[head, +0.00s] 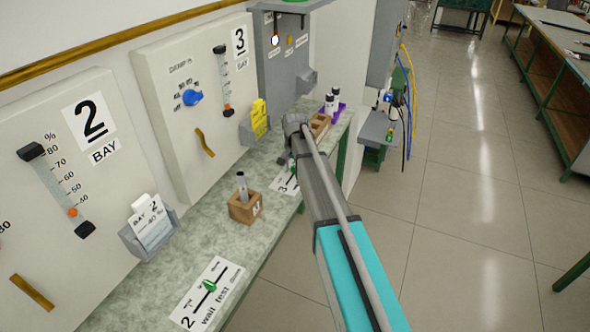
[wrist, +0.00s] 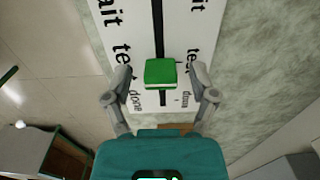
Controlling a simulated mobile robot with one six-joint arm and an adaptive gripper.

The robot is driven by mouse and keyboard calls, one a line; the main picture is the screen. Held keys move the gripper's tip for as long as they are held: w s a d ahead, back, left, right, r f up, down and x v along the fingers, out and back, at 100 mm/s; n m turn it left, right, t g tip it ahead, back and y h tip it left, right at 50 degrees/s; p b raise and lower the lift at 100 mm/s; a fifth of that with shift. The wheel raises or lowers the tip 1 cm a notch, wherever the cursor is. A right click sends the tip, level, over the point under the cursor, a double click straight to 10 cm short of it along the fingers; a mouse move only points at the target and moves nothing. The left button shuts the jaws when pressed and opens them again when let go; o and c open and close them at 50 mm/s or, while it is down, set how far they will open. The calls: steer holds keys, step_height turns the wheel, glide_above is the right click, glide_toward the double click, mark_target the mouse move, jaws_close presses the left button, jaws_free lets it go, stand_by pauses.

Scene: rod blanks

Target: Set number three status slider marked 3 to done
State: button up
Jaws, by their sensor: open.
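The white number 3 slider plate (head: 284,184) lies on the bench in the head view, partly hidden by my arm. In the wrist view the plate (wrist: 145,98) shows a black slot with the words wait, test and done along it. Its green knob (wrist: 160,73) stands in the slot, seemingly between the test and done words. My gripper (wrist: 161,76) is open, with one finger on each side of the knob and a visible gap on both sides. In the head view my gripper is mostly hidden behind my arm.
A second slider plate marked 2 (head: 187,312) with a green knob lies nearer on the bench. A wooden block (head: 240,212) holding a vial stands between the plates. A purple tray (head: 341,111) and another wooden block (head: 320,122) stand farther back. Wall panels line the left.

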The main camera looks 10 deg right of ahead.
jaws_close()
steer(key=shift+w+d, duration=1)
steer(key=shift+w, duration=0.3)
steer(key=shift+w+d, duration=0.95)
steer(key=shift+w, duration=0.35)
jaws_free()
